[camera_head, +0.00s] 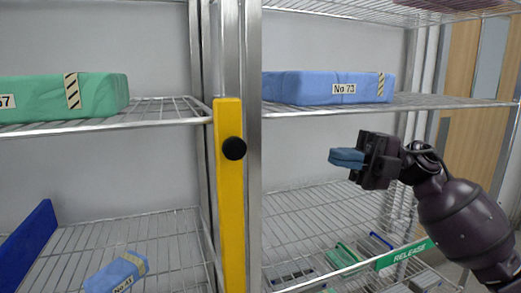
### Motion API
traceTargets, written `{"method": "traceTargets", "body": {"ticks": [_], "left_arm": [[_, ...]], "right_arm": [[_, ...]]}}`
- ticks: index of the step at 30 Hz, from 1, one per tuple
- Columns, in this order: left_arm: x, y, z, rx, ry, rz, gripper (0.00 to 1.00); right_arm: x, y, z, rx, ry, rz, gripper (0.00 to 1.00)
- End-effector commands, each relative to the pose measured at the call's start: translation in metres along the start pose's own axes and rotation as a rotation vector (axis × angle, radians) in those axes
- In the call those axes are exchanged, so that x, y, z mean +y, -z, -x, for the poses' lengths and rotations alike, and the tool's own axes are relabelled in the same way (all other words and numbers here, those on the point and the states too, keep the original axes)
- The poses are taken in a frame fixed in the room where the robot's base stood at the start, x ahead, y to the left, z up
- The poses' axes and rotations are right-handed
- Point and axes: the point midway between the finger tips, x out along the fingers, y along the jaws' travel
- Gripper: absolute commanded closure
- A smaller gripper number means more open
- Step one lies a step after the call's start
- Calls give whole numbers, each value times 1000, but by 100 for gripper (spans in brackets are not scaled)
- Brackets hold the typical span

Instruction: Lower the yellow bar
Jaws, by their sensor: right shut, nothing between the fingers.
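The yellow bar (231,200) stands upright against the metal post between the two shelf bays, with a round black knob (233,148) on its upper part. Its lower end runs out of the picture. My right gripper (346,158) is to the right of the bar, at about the knob's height and apart from it. Its blue fingers are shut with nothing between them and point left. My left gripper is not in view.
A green wrapped pack (100,95) lies on the left wire shelf, a blue pack (310,88) on the right one. Below are a small blue pack (112,275), a dark blue panel (28,240) and a green RELEASE label (405,253). The space between gripper and bar looks clear.

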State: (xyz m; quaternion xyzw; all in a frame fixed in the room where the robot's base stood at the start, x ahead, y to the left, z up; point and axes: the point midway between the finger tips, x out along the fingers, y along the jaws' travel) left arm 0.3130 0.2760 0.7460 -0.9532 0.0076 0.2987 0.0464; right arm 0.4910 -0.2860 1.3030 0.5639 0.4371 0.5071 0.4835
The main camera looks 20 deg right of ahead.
Motion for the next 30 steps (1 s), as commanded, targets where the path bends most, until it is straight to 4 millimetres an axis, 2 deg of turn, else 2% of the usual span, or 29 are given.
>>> {"method": "traceTargets", "body": {"ticks": [10, 14, 17, 30], "left_arm": [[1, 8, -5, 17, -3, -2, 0], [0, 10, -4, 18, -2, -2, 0], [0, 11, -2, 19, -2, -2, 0], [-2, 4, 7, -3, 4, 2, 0]], "right_arm": [[0, 0, -1, -1, -4, -4, 100], [1, 0, -9, 0, -4, -1, 100], [2, 0, -21, 2, -5, -1, 100], [3, 1, -98, 2, -6, -1, 100]]}}
